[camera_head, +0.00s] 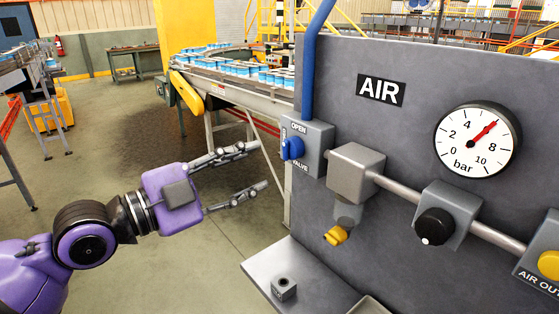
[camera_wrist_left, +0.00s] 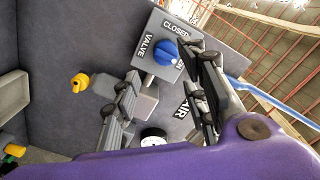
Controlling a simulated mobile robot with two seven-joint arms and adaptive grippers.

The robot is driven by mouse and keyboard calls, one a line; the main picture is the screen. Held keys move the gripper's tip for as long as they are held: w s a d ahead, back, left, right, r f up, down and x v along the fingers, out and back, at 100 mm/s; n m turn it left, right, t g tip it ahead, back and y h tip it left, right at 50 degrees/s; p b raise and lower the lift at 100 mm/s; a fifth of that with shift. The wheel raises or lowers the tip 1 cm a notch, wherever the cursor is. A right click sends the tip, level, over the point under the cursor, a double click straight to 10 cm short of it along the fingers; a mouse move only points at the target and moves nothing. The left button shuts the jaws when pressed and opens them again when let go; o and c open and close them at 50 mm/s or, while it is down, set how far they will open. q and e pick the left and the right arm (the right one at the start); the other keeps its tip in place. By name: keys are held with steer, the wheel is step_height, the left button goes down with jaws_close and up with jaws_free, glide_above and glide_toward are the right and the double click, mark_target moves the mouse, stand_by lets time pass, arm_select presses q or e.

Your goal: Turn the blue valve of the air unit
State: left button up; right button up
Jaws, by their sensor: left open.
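The blue valve knob (camera_head: 292,148) sits on the left face of a grey valve box (camera_head: 316,140), below a blue air pipe (camera_head: 310,75). The box carries an "OPEN" label above the knob and "VALVE" below it. My left gripper (camera_head: 262,166) is open and empty, a little left of the knob and slightly lower in the head view. In the left wrist view the blue knob (camera_wrist_left: 166,54) shows between the two open fingers (camera_wrist_left: 161,62), with "CLOSED" and "VALVE" labels around it. I see no contact. My right gripper is not in view.
The grey "AIR" panel (camera_head: 400,130) carries a pressure gauge (camera_head: 476,143) with a red needle near 7, a black knob (camera_head: 434,226) and a yellow drain knob (camera_head: 336,236). A ledge (camera_head: 270,262) juts out below. A conveyor (camera_head: 235,85) with cans stands behind.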

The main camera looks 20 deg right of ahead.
mark_target(286, 157)
arm_select(q)
steer(key=x, duration=0.2)
steer(key=p+x, duration=0.1)
steer(key=x, duration=0.1)
steer(key=p+x, duration=0.1)
steer(key=x, duration=0.2)
steer(key=shift+s+r, duration=0.1)
steer(key=shift+r, duration=0.2)
steer(key=shift+d, duration=0.3)
steer(key=shift+w+d+f, duration=0.15)
steer(key=shift+w, duration=0.05)
steer(key=c, duration=0.8)
steer(key=shift+f, duration=0.1)
steer(key=shift+c, duration=1)
